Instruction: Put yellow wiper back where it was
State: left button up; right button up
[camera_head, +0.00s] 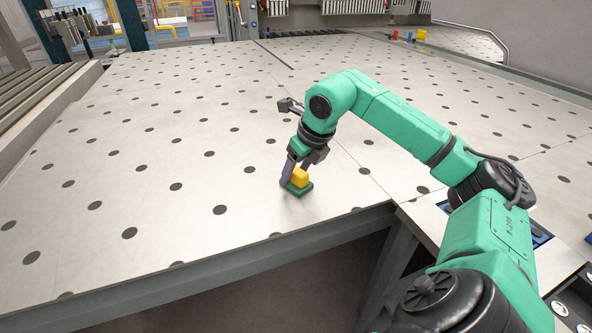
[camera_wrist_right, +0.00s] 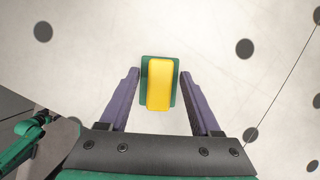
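The yellow wiper (camera_head: 299,177), a yellow block on a green base, sits on the perforated metal table near its front edge. My right gripper (camera_head: 297,168) reaches down over it from above. In the right wrist view the wiper (camera_wrist_right: 159,85) lies between the two purple fingers of the right gripper (camera_wrist_right: 160,74). The fingers are open, with a narrow gap on each side of the wiper. In the head view part of the wiper is hidden by a finger. My left gripper does not show in the head view.
The metal table (camera_head: 150,130) with dark round spots is broad and clear around the wiper. Small red, blue and yellow items (camera_head: 421,34) stand at its far right. Rollers (camera_head: 40,95) run along the left. A blue-trimmed tray (camera_head: 540,236) is at the right.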

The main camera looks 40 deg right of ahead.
jog(key=shift+r, duration=0.2)
jog(key=shift+s+r, duration=0.1)
jog(key=shift+r, duration=0.25)
jog(key=p+v, duration=0.2)
jog(key=v, duration=0.9)
jog(key=shift+r, duration=0.15)
